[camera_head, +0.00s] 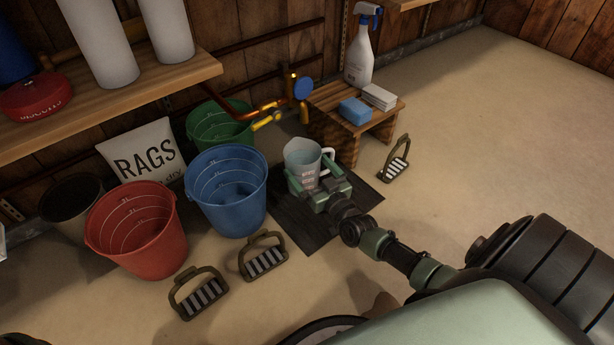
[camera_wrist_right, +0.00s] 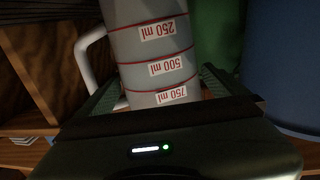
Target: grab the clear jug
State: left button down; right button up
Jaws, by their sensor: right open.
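The clear jug (camera_head: 303,157) stands upright on the dark mat (camera_head: 290,222), with its handle on the right in the head view. In the right wrist view the jug (camera_wrist_right: 152,48) fills the middle, with red lines and volume labels; its handle is at the left there. My right gripper (camera_head: 315,182) is low at the jug, on its near side. Its open fingers (camera_wrist_right: 154,88) lie on either side of the jug's body. Whether they touch it I cannot tell. My left gripper is not in view.
A blue bucket (camera_head: 227,192) stands close left of the jug, with a green bucket (camera_head: 220,125) behind and a red bucket (camera_head: 138,232) further left. A wooden step stool (camera_head: 345,140) is just behind. Stirrups (camera_head: 263,260) lie in front. Open floor spreads to the right.

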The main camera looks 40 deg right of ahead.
jog(key=shift+w, duration=0.7)
jog(key=c, duration=1.3)
jog(key=shift+r, duration=0.1)
jog(key=shift+r, duration=0.1)
